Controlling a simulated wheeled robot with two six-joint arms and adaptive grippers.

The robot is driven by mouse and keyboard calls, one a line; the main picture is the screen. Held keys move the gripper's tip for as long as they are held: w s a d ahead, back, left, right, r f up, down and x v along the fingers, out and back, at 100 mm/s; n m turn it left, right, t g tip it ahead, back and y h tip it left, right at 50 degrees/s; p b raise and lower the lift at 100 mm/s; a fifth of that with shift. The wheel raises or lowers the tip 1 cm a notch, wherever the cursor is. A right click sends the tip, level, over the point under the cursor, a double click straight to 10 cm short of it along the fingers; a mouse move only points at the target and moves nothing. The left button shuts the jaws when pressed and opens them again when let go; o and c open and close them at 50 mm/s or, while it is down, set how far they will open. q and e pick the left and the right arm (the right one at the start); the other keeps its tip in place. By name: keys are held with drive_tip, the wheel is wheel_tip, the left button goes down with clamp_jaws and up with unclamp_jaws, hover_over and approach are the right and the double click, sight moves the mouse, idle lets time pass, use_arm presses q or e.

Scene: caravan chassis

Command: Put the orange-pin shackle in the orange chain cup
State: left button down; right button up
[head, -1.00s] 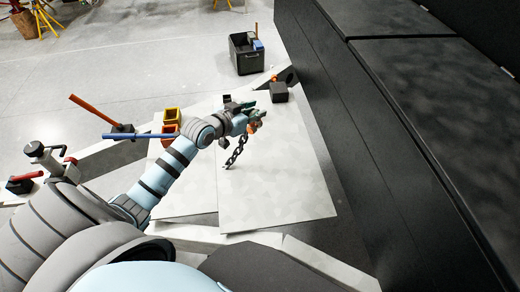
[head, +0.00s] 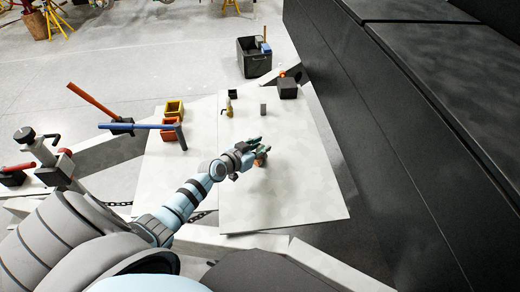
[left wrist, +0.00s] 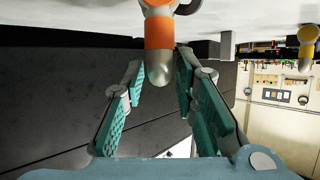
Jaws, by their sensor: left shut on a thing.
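The orange-pin shackle (left wrist: 158,45) is a pale metal piece with an orange band, between my left fingertips in the left wrist view. My left gripper (head: 258,152) is shut on it, over the white board; only a small orange bit of the shackle (head: 262,161) shows in the head view. The orange chain cup (head: 169,135) stands left of the gripper at the board's left side, partly crossed by a blue bar. My right gripper is in neither current view.
The blue bar (head: 135,126) and an orange bar (head: 90,98) stick out near the cups. A brass-coloured piece (head: 229,109), a grey block (head: 263,109) and a black block (head: 288,90) stand farther back. The board's near part is clear.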

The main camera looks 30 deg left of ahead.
use_arm(q)
drive_tip(key=shift+f, duration=0.1)
drive_tip(key=c, duration=1.6)
unclamp_jaws()
drive_tip(key=o, duration=0.3)
